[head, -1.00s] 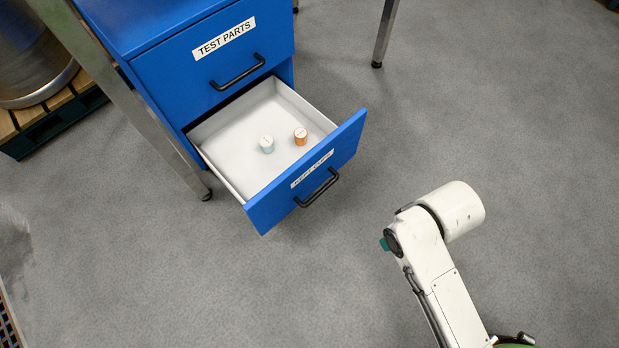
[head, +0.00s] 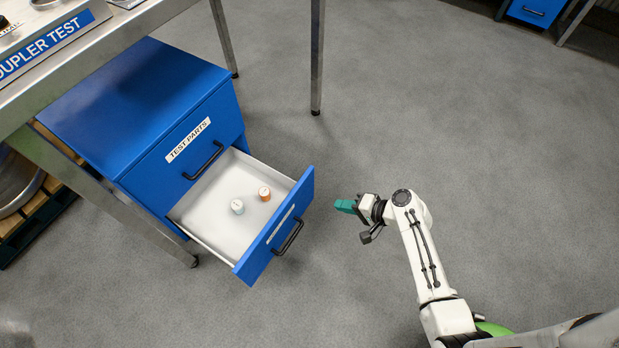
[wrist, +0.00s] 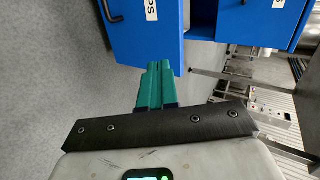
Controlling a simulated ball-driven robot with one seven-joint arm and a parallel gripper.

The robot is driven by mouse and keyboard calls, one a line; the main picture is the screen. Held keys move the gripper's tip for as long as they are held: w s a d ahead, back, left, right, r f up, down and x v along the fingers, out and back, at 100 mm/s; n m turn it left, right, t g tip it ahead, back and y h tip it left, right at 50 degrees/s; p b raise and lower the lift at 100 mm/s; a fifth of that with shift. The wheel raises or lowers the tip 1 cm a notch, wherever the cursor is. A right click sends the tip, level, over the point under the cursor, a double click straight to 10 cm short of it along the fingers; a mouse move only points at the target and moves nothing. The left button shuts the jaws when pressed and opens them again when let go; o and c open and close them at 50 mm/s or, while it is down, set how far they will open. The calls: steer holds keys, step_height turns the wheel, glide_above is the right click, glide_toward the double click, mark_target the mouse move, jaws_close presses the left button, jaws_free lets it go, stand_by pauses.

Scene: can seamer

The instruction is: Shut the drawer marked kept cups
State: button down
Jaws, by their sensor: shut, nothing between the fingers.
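The kept cups drawer (head: 303,200) is the lower drawer of the blue cabinet and stands pulled well out. Its blue front has a black bar handle (head: 288,236) and a white label seen at a steep angle. Inside are a pale cup (head: 237,207) and an orange cup (head: 265,194). My gripper (head: 340,206) is shut and empty, with teal fingers, just right of the drawer front and apart from it in the head view. In the wrist view the fingers (wrist: 158,72) point toward the blue drawer front (wrist: 152,38), near its edge; contact cannot be told.
The upper drawer marked test parts (head: 187,148) is shut. A steel table (head: 75,68) stands over the cabinet, with legs beside it (head: 316,60). A pallet with a metal drum (head: 14,185) is at the left.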

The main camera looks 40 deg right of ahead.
steer(key=d+m, duration=0.1)
steer(key=b, duration=0.4)
glide_toward(301, 187)
step_height(301, 187, down, 4)
steer(key=w, duration=0.2)
steer(key=w+a, duration=0.1)
steer(key=w, duration=0.1)
steer(key=shift+w+a+r+t+h, duration=0.1)
steer(key=shift+a+t+h, duration=0.2)
steer(key=shift+w+a, duration=0.1)
steer(key=shift+w, duration=0.3)
